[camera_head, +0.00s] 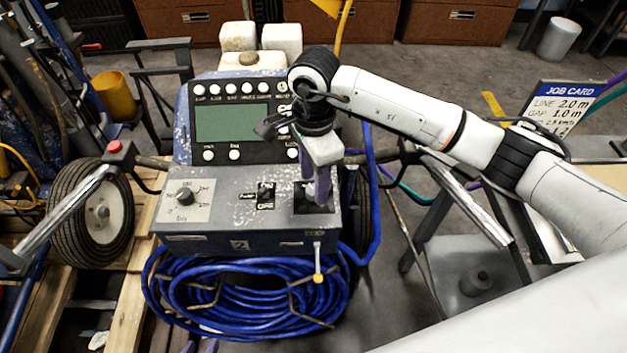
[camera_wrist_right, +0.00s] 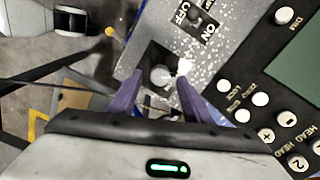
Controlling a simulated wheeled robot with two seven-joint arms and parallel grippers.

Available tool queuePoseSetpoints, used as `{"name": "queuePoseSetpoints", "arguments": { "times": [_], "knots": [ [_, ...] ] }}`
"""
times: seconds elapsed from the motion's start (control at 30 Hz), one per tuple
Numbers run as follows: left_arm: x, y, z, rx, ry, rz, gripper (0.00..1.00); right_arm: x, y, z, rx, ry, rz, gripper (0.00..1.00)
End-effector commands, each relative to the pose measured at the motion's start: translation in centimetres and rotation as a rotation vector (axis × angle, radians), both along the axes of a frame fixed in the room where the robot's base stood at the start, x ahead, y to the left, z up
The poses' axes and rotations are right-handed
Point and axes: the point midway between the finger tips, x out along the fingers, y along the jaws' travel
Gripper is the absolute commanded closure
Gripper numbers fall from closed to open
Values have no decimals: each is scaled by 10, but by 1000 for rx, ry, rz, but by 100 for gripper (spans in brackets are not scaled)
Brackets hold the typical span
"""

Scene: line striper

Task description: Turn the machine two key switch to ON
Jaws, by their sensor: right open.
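Machine two's control box (camera_head: 240,244) bears a "2" on its front. On its top are a mode dial (camera_head: 185,198), a small switch plate (camera_head: 265,195) and a black square plate (camera_head: 300,205). In the right wrist view the switch plate (camera_wrist_right: 197,22) reads OFF and ON and has a dark lever. My right gripper (camera_head: 318,200) points down over the black square plate. The wrist view shows its purple fingers (camera_wrist_right: 153,88) open, with a pale round knob (camera_wrist_right: 160,76) between their tips. I cannot tell whether they touch it. My left gripper (camera_head: 199,347) barely shows at the bottom edge, its tips apart.
A display panel (camera_head: 233,125) with white buttons rises behind the box. A yellow-tipped lever (camera_head: 318,265) stands at its front. A blue hose coil (camera_head: 245,300) lies below. Handlebars (camera_head: 65,215) flank the box. A job card (camera_head: 565,105) stands at right.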

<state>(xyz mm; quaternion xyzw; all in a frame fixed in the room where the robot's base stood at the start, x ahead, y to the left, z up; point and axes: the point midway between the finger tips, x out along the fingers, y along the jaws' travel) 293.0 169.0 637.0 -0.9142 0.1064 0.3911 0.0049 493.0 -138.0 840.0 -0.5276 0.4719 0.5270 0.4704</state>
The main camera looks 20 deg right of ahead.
Motion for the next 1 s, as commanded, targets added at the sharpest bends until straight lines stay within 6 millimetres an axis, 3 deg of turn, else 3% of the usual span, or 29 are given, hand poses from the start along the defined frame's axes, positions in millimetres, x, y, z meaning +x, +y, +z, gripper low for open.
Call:
{"name": "queuePoseSetpoints", "arguments": {
  "times": [0.17, 0.47, 0.7, 1.0],
  "knots": [
    [0, 0, 2, 0, 0, -1, 69, 0, 0, -15, 1, 0, 0, 55],
    [0, -1, 2, 0, -1, -1, 69, 0, 1, -17, 2, -1, 1, 55],
    [2, -1, 3, -1, -4, -1, 69, 0, 1, -17, 2, -1, 1, 96],
    [4, -1, 2, -1, -8, -2, 69, 0, 1, -17, 1, -1, -32, 96]
  ]
}}
